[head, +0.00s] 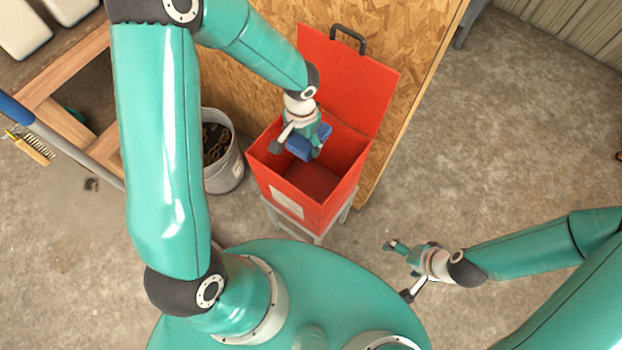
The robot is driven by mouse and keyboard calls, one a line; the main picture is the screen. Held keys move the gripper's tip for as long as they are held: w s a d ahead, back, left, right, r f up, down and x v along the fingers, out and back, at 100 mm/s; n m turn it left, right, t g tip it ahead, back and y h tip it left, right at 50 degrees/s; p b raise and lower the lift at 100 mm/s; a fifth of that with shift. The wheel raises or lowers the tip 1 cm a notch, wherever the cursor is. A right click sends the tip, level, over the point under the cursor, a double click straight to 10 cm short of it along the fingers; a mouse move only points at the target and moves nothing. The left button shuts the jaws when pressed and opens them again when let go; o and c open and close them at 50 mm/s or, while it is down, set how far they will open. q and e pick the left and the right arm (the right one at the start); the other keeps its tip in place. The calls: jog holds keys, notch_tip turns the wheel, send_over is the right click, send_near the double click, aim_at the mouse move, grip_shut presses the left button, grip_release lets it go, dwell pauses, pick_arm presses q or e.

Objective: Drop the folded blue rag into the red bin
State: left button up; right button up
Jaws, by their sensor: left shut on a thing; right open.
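The red bin (335,214) stands on a pale stand in the middle of the head view, with its lid (345,75) tilted up and back. My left gripper (297,150) is over the bin's opening. It is shut on the folded blue rag (303,147), which shows as a small dark blue block between the fingers. I cannot tell whether the rag is above the rim or just below it. My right gripper (398,271) is open and empty, to the lower right of the bin and apart from it.
A grey bucket (229,173) with dark, rusty contents stands left of the bin. A chipboard panel (400,45) rises behind the lid. A wooden frame (80,75) and a blue-ended pole (14,109) are at the left.

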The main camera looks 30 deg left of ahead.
pick_arm(q)
jog(key=shift+f, duration=0.15)
jog(key=o, duration=1.3)
notch_tip(320, 180, up, 12)
jog(key=shift+f, duration=0.1)
jog(key=shift+s, duration=0.1)
